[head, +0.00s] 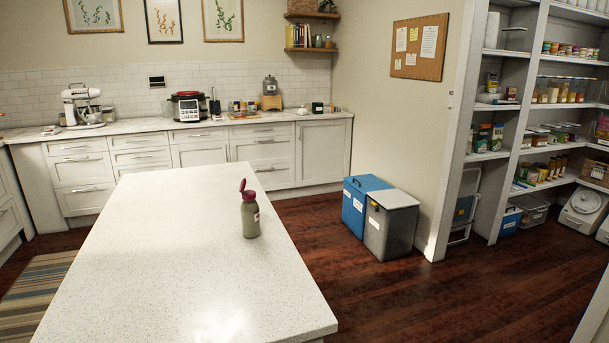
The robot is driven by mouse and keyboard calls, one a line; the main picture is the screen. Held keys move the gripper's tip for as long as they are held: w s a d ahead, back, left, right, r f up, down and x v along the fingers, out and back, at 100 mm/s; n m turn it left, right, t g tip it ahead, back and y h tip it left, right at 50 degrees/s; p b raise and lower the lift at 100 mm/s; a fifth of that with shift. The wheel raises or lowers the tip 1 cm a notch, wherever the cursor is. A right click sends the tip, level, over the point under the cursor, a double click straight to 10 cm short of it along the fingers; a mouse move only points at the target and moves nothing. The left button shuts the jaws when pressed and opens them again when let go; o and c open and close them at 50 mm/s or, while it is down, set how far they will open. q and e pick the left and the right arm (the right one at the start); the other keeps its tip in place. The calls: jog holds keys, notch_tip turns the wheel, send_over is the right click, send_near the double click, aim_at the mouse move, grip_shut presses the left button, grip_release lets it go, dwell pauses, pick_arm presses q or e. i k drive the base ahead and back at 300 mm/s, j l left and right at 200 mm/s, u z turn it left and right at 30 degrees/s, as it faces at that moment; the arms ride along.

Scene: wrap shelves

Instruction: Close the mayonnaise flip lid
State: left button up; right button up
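A bottle (250,217) with a grey-green body and a dark red cap stands upright on the white speckled island counter (170,250), near its right edge. It is the only thing on the counter. Its dark red flip lid (242,185) is open and sticks up at the upper left of the cap. A small whitish label shows on the right side of the body. The print is too small to read. Neither of my grippers is in view, and nothing touches the bottle.
A blue bin (362,203) and a grey bin (390,226) stand on the dark wood floor right of the island. Pantry shelves (487,157) are at the right. The back counter holds a stand mixer (82,107) and a cooker (188,107). The rest of the island top is clear.

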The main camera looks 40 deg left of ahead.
aim_at(242, 185)
jog(key=i+l+z, duration=0.25)
jog(key=i, duration=0.4)
jog(key=i+l+z, duration=0.15)
jog(key=i+z, duration=0.15)
jog(key=i, duration=0.35)
jog(key=i+j+u, duration=0.2)
jog(key=u, duration=0.25)
jog(key=i+u, duration=0.85)
jog(key=i+l+u, duration=0.2)
jog(key=u, duration=0.25)
jog(key=i+j+u, duration=0.1)
jog(key=i+u, duration=0.6)
jog(key=u, duration=0.15)
jog(key=i+l+u, duration=0.1)
jog(key=i+u, duration=0.35)
jog(key=i+l+u, duration=0.2)
jog(key=u, duration=0.2)
jog(key=i+u, duration=0.15)
jog(key=u, duration=0.3)
jog(key=i+u, duration=0.15)
jog(key=u, duration=0.35)
jog(key=i+u, duration=0.15)
jog(key=u, duration=0.3)
jog(key=i+l+u, duration=0.1)
jog(key=u, duration=0.35)
